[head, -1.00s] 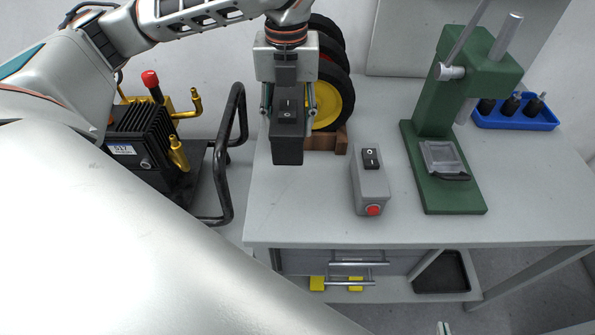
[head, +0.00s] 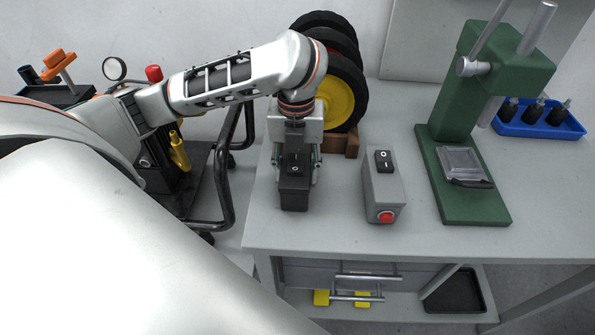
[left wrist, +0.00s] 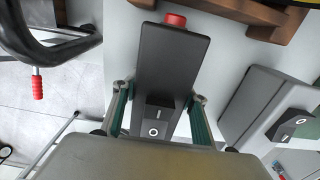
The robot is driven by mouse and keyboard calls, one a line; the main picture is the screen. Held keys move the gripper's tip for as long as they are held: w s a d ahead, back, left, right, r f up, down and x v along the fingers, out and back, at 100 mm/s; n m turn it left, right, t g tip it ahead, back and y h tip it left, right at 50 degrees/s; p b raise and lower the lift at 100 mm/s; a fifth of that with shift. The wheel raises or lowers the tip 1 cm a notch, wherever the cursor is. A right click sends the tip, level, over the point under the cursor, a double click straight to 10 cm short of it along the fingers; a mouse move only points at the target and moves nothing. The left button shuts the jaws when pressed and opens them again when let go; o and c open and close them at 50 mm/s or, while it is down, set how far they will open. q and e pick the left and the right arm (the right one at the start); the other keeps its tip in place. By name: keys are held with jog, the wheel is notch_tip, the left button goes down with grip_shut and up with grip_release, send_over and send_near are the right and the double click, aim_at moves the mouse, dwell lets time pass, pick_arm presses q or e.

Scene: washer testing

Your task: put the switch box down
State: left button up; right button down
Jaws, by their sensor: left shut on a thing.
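A black switch box (head: 294,198) with a rocker switch on top is held upright by my left gripper (head: 297,160) over the left part of the table (head: 330,232). In the left wrist view the black box (left wrist: 170,60) lies between the two fingers (left wrist: 158,108), and a red button shows at its far end. The fingers are closed on its sides. Its underside is hidden, so I cannot tell whether it touches the table. My right gripper is not in view.
A grey switch box (head: 383,190) with a red button stands just right of the held box. A green press (head: 445,130) and blue tray (head: 545,128) are farther right. Wheels (head: 343,90) in a wooden stand (head: 340,147) are behind. The table front is clear.

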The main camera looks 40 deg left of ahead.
pick_arm(q)
jog(key=shift+r, duration=0.15)
jog(key=o, duration=1.4)
jog(key=shift+c, duration=0.2)
notch_tip(320, 180, up, 11)
jog(key=p, duration=0.4)
jog(key=shift+r+p, duration=0.15)
jog(key=shift+p, duration=0.2)
jog(key=shift+r, duration=0.35)
jog(key=shift+d, duration=0.1)
